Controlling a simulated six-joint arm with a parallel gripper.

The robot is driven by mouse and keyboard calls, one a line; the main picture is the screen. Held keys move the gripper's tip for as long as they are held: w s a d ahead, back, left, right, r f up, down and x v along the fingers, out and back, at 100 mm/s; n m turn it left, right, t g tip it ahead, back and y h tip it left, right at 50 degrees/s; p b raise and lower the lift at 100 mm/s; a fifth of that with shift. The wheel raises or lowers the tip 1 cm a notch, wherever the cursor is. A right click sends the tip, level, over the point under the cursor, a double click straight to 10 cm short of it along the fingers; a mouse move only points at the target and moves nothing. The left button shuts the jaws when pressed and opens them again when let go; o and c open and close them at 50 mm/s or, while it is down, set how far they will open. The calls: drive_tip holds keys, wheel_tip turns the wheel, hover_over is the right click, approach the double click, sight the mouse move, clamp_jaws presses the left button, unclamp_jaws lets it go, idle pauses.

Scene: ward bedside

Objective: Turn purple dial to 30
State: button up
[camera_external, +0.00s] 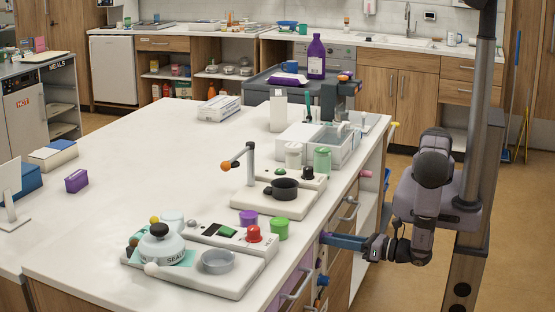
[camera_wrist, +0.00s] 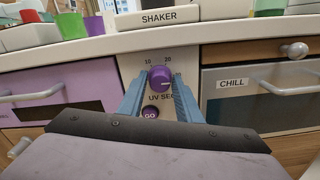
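The purple dial (camera_wrist: 160,78) is on the cabinet's front panel in the wrist view, with 10 and 20 printed above it. A pale mark on its face lies towards the right. My gripper (camera_wrist: 159,80) has one blue finger on each side of the dial. The dial nearly fills the gap; I cannot tell whether the fingers touch it. In the external view my gripper (camera_external: 323,239) is at the counter's right front, and the dial is not visible.
A purple drawer (camera_wrist: 40,105) with a handle is at left, and a CHILL compartment (camera_wrist: 235,100) at right. The counter (camera_external: 110,205) overhangs above, with a green cup (camera_external: 279,229) near its edge.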

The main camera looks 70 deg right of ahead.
drive_tip(key=shift+o, duration=0.7)
drive_tip(key=s+b, duration=0.1)
drive_tip(key=s, duration=0.6)
drive_tip(key=shift+s+b, duration=0.15)
drive_tip(key=shift+b, duration=0.25)
drive_tip(key=shift+d, duration=0.1)
